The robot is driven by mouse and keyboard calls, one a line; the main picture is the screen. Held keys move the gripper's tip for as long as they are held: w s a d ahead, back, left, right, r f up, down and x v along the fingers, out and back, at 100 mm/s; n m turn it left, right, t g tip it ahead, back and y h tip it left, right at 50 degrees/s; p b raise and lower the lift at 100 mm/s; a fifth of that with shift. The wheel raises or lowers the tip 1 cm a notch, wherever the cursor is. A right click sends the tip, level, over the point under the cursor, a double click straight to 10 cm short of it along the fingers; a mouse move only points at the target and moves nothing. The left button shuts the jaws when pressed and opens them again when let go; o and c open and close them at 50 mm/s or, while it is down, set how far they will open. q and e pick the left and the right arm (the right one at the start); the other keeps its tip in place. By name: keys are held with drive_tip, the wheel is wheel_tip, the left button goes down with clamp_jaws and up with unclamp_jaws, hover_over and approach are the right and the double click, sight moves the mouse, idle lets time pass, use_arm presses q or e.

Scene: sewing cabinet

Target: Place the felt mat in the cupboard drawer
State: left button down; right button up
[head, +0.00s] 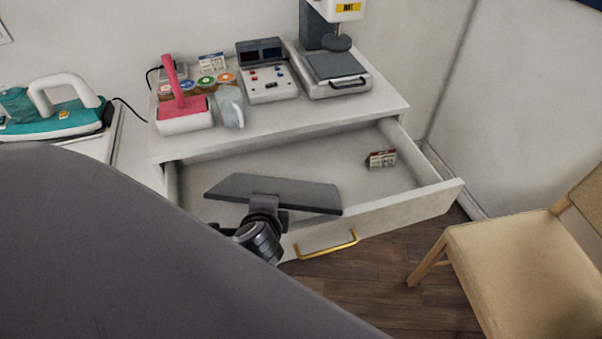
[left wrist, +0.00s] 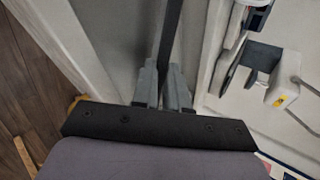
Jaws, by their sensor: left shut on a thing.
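The felt mat (head: 300,193) is a flat dark grey slab. My left gripper (head: 265,205) is shut on its near edge and holds it over the open cupboard drawer (head: 345,225). In the head view the mat looks tilted, and its right end overlaps the drawer's front wall. In the left wrist view the mat (left wrist: 171,35) shows edge-on as a dark strip between the fingertips of the left gripper (left wrist: 164,85). The drawer is pulled well out and has a gold handle. Its near left part is hidden behind the mat and my arm. My right gripper is not in view.
A small box (head: 382,159) lies in the drawer's right part; the drawer floor around it looks clear. The cabinet top (head: 290,118) above holds a pink-handled tool, a control box and a press-like machine (head: 335,70). A wooden chair (head: 520,250) stands at the right.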

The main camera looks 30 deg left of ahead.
use_arm(q)
hover_over(301, 191)
drive_tip(key=s, duration=0.2)
drive_tip(key=shift+s+a+r, duration=0.15)
drive_tip(key=shift+r, duration=0.25)
drive_tip(key=w, duration=0.2)
drive_tip(key=shift+w+f, duration=0.35)
drive_tip(key=shift+f, duration=0.4)
drive_tip(key=c, duration=1.1)
unclamp_jaws()
drive_tip(key=shift+c, duration=0.2)
drive_tip(key=p+v, duration=0.1)
drive_tip(key=v, duration=1.1)
